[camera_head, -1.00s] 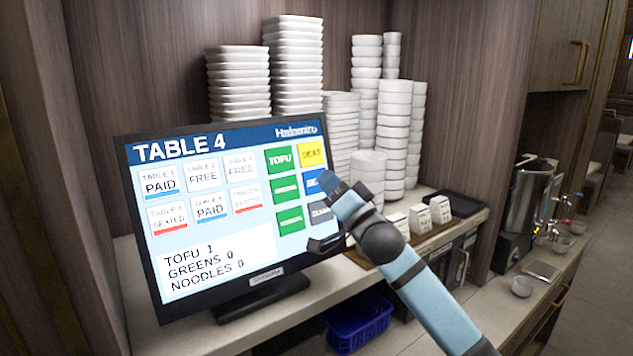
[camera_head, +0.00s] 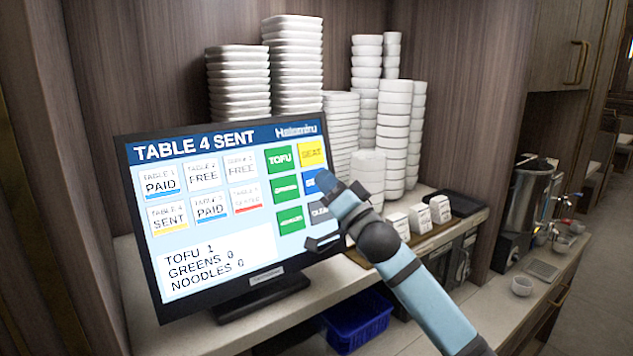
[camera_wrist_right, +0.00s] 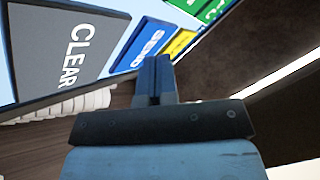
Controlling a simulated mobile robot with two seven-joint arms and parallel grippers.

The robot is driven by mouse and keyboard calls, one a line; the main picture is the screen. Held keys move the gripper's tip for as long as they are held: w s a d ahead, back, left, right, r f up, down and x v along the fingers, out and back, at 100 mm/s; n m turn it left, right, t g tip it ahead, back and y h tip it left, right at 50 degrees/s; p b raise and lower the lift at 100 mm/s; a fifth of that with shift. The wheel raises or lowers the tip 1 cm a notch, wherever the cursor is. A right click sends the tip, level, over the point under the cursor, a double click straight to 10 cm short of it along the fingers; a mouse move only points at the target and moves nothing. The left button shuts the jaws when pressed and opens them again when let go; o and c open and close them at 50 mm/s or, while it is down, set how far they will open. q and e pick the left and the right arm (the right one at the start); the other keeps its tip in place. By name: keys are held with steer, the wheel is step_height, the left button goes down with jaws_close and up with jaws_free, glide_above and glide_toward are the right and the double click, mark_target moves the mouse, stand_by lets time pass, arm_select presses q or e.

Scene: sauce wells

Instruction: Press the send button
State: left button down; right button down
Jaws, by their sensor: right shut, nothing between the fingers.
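The touchscreen (camera_head: 215,259) stands on the counter and reads "TABLE 4 SENT". Its Table 4 tile (camera_head: 168,217) reads "SENT" with a yellow bar, and the order lines show tofu 1, greens 0, noodles 0. The blue send button (camera_head: 309,182) is partly hidden behind my right arm in the head view. In the right wrist view the send button (camera_wrist_right: 143,45) shows between the grey CLEAR button (camera_wrist_right: 70,45) and a yellow one. My right gripper (camera_wrist_right: 155,65) is shut and empty, its fingertips by the send button; contact cannot be told. My left gripper is not in view.
Stacks of white dishes (camera_head: 296,70) and bowls (camera_head: 393,130) stand behind and right of the screen. A blue basket (camera_head: 357,325) sits below the counter. Small white boxes (camera_head: 420,216) and a metal dispenser (camera_head: 530,205) are to the right.

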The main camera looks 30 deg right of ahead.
stand_by(0.5)
steer(key=shift+s+r+p, duration=0.2)
steer(key=shift+s+p, duration=0.1)
steer(key=shift+s, duration=0.4)
steer(key=s, duration=0.1)
steer(key=s+r+p, duration=0.1)
steer(key=s, duration=0.2)
steer(key=shift+s+d+r, duration=0.25)
steer(key=shift+s, duration=0.1)
stand_by(0.6)
